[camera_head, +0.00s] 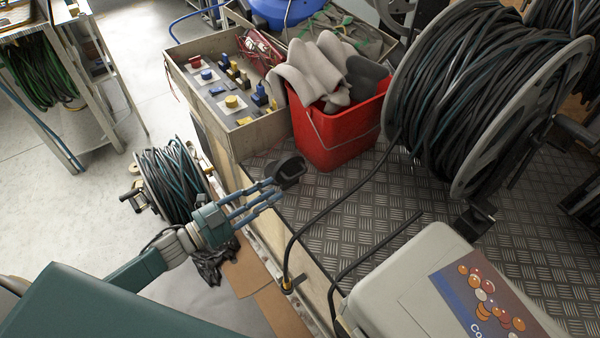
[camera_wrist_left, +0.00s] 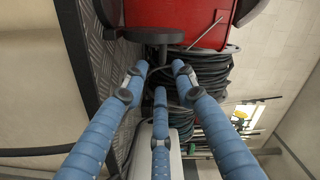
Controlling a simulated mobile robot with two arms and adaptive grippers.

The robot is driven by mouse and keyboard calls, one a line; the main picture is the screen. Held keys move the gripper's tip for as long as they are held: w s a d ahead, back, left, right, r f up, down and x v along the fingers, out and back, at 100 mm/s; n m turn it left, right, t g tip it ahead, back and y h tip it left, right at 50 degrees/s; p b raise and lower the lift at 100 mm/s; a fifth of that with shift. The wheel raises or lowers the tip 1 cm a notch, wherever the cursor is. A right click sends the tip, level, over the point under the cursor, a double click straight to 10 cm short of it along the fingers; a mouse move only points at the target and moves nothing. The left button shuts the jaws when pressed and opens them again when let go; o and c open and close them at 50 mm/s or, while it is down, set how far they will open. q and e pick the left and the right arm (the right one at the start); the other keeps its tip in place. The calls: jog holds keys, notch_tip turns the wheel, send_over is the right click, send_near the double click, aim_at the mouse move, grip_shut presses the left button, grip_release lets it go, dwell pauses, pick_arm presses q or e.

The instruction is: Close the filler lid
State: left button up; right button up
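A black round fitting with a cap-like top (camera_head: 290,170), which looks like the filler lid, stands at the edge of the metal-plate deck, in front of the red bucket. In the left wrist view a dark disc on a short stem (camera_wrist_left: 157,36) shows at the top, probably the same part. Whether the lid stands open or how far is unclear. My left gripper (camera_head: 276,190) reaches in from the left, its blue fingers just short of the black fitting. In the left wrist view its three fingers (camera_wrist_left: 160,76) are apart with nothing held between them. My right gripper is not in view.
A red bucket (camera_head: 338,128) with grey cloth stands behind the fitting. A box of switches and fittings (camera_head: 237,122) is to its left. A large hose reel (camera_head: 480,90) and a pale case (camera_head: 400,290) stand right. A black hose (camera_head: 345,196) crosses the deck.

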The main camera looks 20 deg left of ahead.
aim_at(296, 176)
pick_arm(q)
jog(key=x, duration=0.3)
jog(key=shift+w+d+r, duration=0.15)
jog(key=shift+d+r, duration=0.1)
jog(key=shift+r, duration=0.15)
jog(key=x, duration=0.2)
jog(key=p+x, duration=0.1)
jog(key=x, duration=0.2)
jog(key=shift+w+d+f, duration=0.15)
jog(key=shift+w+f, duration=0.05)
jog(key=shift+w, duration=0.05)
jog(key=shift+w+d, duration=0.3)
jog(key=shift+w, duration=0.1)
grip_shut()
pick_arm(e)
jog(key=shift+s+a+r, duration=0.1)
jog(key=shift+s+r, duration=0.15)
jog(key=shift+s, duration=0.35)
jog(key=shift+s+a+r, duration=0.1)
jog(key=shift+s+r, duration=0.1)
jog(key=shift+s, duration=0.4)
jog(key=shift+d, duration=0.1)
